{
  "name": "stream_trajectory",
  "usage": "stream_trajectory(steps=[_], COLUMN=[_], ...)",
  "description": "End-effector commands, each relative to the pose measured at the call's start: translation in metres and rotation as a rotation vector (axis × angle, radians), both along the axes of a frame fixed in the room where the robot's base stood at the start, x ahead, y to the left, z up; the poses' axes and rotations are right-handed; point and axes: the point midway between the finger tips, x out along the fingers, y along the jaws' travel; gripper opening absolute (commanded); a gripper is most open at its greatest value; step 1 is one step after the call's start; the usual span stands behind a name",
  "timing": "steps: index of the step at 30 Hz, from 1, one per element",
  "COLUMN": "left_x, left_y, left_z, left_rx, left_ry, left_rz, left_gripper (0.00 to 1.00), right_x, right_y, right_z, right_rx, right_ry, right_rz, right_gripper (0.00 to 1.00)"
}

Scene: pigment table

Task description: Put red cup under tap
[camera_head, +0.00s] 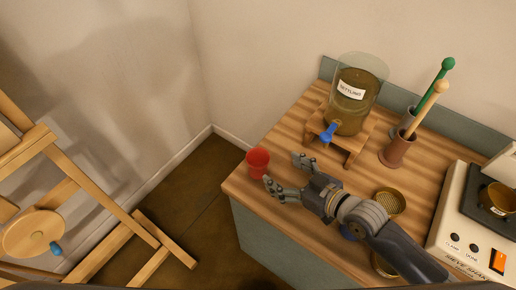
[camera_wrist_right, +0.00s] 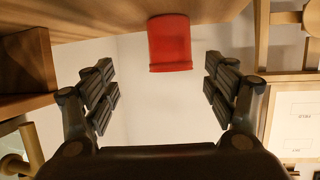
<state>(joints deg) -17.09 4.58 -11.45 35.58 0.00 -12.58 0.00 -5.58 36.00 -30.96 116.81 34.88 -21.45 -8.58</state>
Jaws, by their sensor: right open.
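The red cup (camera_head: 258,162) stands upright on the wooden table near its left corner. In the right wrist view the red cup (camera_wrist_right: 170,43) shows between and beyond the open fingers. The blue tap (camera_head: 328,132) is on the front of a glass jar (camera_head: 352,100) of brownish liquid, which sits on a small wooden stand (camera_head: 342,145). My right gripper (camera_head: 284,174) is open, just right of the cup and in front of the stand, with its fingers pointing towards the cup. It also shows in the right wrist view (camera_wrist_right: 165,90), empty. My left gripper is not seen.
A brass sieve (camera_head: 389,202) lies behind my right arm. A white shaker machine (camera_head: 480,225) is at the right. A wooden easel (camera_head: 75,185) stands on the floor at the left.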

Motion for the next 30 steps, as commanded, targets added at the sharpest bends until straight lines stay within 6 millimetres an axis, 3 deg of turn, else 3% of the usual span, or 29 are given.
stream_trajectory(steps=[9, 22, 30], left_x=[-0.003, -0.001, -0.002], left_y=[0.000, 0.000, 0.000], left_z=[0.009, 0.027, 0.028], left_rx=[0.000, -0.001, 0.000], left_ry=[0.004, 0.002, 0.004], left_rz=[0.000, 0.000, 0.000], left_gripper=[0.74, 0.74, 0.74], right_x=[0.031, 0.055, 0.069], right_y=[0.030, 0.059, 0.072], right_z=[-0.013, -0.022, -0.033], right_rx=[0.003, 0.003, 0.001], right_ry=[-0.001, 0.001, -0.001], right_rz=[-0.001, 0.001, 0.001], right_gripper=[0.78, 0.78, 0.78])
